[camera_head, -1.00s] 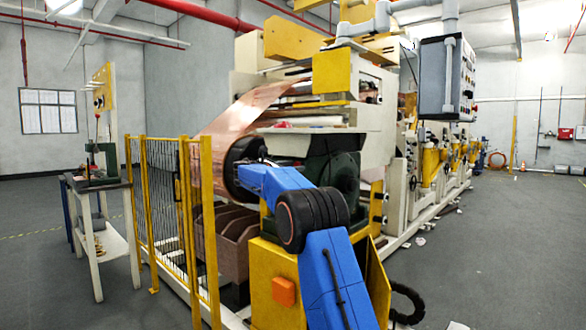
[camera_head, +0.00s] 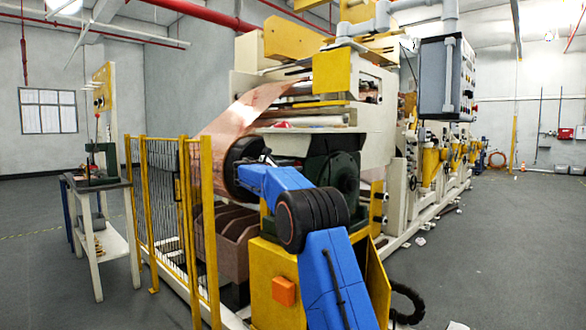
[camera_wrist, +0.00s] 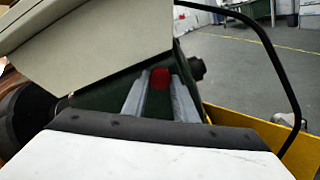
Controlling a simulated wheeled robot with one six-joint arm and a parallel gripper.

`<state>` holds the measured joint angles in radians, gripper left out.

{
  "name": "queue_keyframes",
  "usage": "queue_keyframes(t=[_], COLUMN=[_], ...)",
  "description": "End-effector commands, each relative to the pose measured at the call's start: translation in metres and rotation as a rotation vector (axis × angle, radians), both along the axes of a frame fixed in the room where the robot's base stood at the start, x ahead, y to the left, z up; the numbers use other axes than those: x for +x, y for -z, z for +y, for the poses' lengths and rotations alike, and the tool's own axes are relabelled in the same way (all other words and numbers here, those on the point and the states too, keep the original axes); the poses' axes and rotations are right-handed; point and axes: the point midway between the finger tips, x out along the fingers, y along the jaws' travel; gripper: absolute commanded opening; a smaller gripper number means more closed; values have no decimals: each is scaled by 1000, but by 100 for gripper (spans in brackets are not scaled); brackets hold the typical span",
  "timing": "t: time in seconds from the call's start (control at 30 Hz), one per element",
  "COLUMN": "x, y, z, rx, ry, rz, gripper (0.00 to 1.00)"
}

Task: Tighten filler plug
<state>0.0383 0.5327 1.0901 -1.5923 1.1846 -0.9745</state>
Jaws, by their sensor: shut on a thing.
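The filler plug (camera_wrist: 160,77) shows as a small red cap in the wrist view, against a dark green housing (camera_wrist: 95,101). My gripper (camera_wrist: 160,84) has its two grey fingers on either side of the red plug and is shut on it. Whether the plug is fully seated in the housing cannot be told. In the head view my blue arm reaches in front of the dark green housing (camera_head: 334,172), and the plug cannot be made out there.
Copper foil (camera_head: 232,112) runs down from the large cream machine (camera_head: 372,139). A yellow fence (camera_head: 208,215) stands left of my arm. A small table (camera_head: 100,184) stands farther left. A black cable (camera_wrist: 268,48) arcs across the wrist view's right. The right floor is mostly open.

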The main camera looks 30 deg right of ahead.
Motion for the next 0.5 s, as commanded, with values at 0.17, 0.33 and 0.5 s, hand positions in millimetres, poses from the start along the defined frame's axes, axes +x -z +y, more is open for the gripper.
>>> queue_keyframes(t=[0.17,0.33,0.5], x=[0,0,0], y=[0,0,0], z=[0,0,2], rx=[1,0,0], ry=[0,1,0], rz=[0,1,1], gripper=[42,45,45])
